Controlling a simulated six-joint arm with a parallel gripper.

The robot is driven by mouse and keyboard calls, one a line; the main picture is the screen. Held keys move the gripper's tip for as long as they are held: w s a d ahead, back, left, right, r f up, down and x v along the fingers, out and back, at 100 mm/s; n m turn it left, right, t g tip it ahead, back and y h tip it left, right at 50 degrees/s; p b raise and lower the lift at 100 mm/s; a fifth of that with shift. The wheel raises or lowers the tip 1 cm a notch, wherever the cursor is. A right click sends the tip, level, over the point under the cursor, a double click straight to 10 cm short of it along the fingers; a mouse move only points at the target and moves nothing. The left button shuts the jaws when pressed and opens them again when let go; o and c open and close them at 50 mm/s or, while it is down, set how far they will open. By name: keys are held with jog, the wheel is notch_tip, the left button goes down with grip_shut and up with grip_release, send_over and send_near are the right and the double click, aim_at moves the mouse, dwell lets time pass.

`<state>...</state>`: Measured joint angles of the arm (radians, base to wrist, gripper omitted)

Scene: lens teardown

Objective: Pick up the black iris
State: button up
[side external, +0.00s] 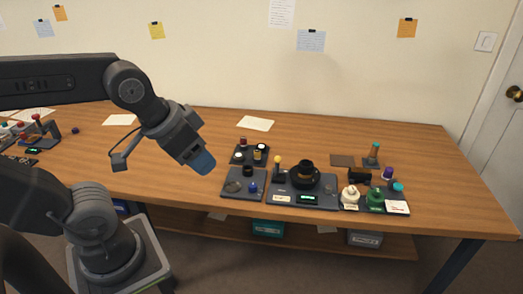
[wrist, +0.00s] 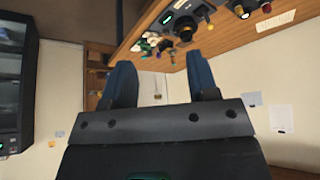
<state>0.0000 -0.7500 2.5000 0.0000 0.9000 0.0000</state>
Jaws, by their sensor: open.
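A black round part with a wide ring and an upright collar (side external: 305,176) sits on the dark middle board (side external: 318,201) in the side view. A smaller black round part (side external: 247,171) sits on the board to its left. At this size I cannot tell which black part is the iris. My gripper (side external: 203,163) is in the air above the table, left of the boards and apart from them. In the wrist view its two blue fingers (wrist: 160,65) are spread with nothing between them. That view shows the table tilted at the top, with small, unclear parts.
The wooden table (side external: 420,145) has free room behind and to the right of the boards. A green part (side external: 376,198) and a white part (side external: 350,195) stand on the right board. A yellow-topped post (side external: 278,161) rises beside the ringed part. Papers (side external: 255,123) lie at the back.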

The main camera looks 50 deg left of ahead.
jog(key=o, duration=0.4)
jog(key=w+a+r+m+g, duration=0.1)
jog(key=w+a+r, duration=0.15)
jog(key=w, duration=0.25)
jog(key=w+a+r+m, duration=0.1)
jog(key=w+r, duration=0.2)
jog(key=w, duration=0.3)
jog(key=m+g, duration=0.5)
jog(key=m, duration=0.2)
send_over(261, 146)
notch_tip(261, 146, down, 20)
jog(key=f, duration=0.1)
notch_tip(261, 146, down, 13)
jog(key=shift+w+f, duration=0.1)
jog(key=shift+f, duration=0.05)
